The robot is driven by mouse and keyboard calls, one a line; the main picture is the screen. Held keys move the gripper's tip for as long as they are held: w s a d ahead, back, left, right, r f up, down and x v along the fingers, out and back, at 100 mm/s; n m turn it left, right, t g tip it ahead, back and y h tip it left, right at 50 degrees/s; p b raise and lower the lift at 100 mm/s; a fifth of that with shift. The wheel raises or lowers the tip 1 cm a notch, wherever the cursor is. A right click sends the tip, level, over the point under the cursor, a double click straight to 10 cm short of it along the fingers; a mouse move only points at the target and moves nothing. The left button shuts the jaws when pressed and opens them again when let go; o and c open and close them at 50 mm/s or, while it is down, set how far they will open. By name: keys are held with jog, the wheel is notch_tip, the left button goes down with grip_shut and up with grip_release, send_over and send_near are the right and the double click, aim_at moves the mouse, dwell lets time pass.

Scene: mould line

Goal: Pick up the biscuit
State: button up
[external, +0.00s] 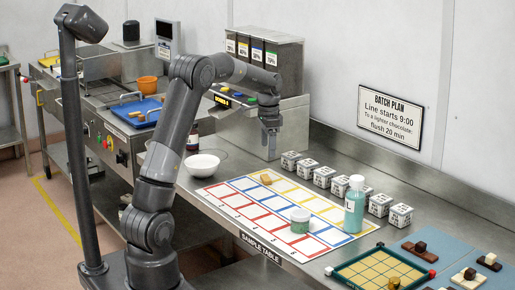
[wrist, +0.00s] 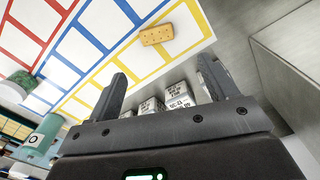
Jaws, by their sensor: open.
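The biscuit (external: 266,179) is a small golden-brown rectangle. It lies flat on the white sheet with red, blue and yellow boxes (external: 214,192), near the sheet's back edge. In the wrist view the biscuit (wrist: 157,35) shows near the top middle, beyond the fingertips and on a yellow-outlined part of the sheet. My gripper (external: 270,146) hangs above the counter, behind the biscuit and apart from it. In the wrist view the two fingers of my gripper (wrist: 160,78) stand wide apart with nothing held between them.
Several white printed cubes (external: 322,177) stand in a row behind the sheet. A teal bottle (external: 354,208) and a green-and-white jar (external: 300,222) stand on the sheet's right part. A white bowl (external: 202,165) is left of it.

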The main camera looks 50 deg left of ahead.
send_over(267, 177)
jog(key=f, duration=0.5)
jog(key=shift+w+a, duration=0.15)
jog(key=shift+w, duration=0.2)
jog(key=f, duration=0.5)
jog(key=shift+s+f, duration=0.25)
jog(key=shift+f, duration=0.05)
jog(key=c, duration=1.1)
